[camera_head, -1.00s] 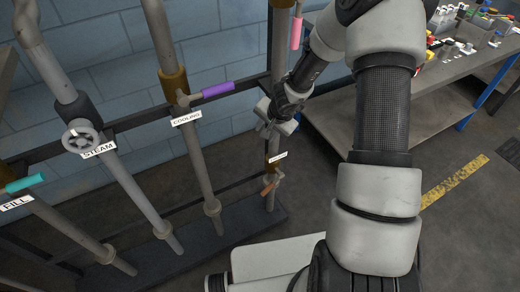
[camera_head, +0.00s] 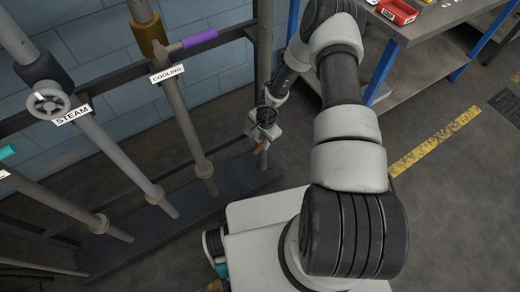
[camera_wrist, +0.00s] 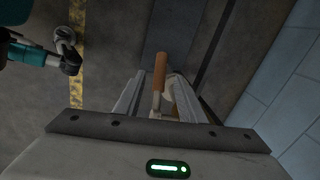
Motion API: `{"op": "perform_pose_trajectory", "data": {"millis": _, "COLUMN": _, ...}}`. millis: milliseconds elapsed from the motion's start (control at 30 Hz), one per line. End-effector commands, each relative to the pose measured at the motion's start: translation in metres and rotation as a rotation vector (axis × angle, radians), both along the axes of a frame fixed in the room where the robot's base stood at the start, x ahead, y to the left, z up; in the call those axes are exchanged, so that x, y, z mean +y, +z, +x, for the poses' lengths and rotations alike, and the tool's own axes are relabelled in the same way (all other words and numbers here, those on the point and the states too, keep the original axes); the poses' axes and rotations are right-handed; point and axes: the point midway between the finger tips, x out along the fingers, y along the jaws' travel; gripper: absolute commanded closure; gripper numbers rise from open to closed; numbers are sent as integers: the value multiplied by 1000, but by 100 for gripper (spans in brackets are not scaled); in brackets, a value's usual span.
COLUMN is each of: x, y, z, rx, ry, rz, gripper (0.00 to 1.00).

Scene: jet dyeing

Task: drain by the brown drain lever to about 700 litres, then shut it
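The brown drain lever (camera_head: 260,147) sits low on the rightmost vertical pipe, close to the floor plinth. My gripper (camera_head: 264,126) is at that pipe, just above the lever. In the wrist view the lever's brown handle (camera_wrist: 160,70) points away between the two fingers of my gripper (camera_wrist: 158,92). The fingers stand apart with room on both sides of the handle. I cannot tell whether they touch its metal stem. The drain label is hidden behind my gripper. No litre reading shows in these views.
The purple cooling lever (camera_head: 199,39), the grey steam handwheel (camera_head: 48,103) and the teal lever (camera_head: 7,151) are on pipes to the left. A workbench (camera_head: 425,25) with a red bin (camera_head: 397,12) stands at upper right.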

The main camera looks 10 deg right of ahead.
Motion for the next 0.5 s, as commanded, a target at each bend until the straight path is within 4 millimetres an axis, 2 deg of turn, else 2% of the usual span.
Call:
{"op": "perform_pose_trajectory", "data": {"millis": 33, "x": 1, "y": -16, "z": 1, "rx": 1, "ry": 1, "rz": 0, "gripper": 64}}
{"op": "perform_pose_trajectory", "data": {"millis": 200, "x": 3, "y": -45, "z": 5, "rx": 0, "ry": 2, "rz": 0, "gripper": 64}}
{"op": "perform_pose_trajectory", "data": {"millis": 333, "x": 4, "y": -59, "z": 7, "rx": -1, "ry": 1, "rz": 0, "gripper": 64}}
{"op": "perform_pose_trajectory", "data": {"millis": 500, "x": 4, "y": -67, "z": 9, "rx": -1, "ry": 1, "rz": 0, "gripper": 64}}
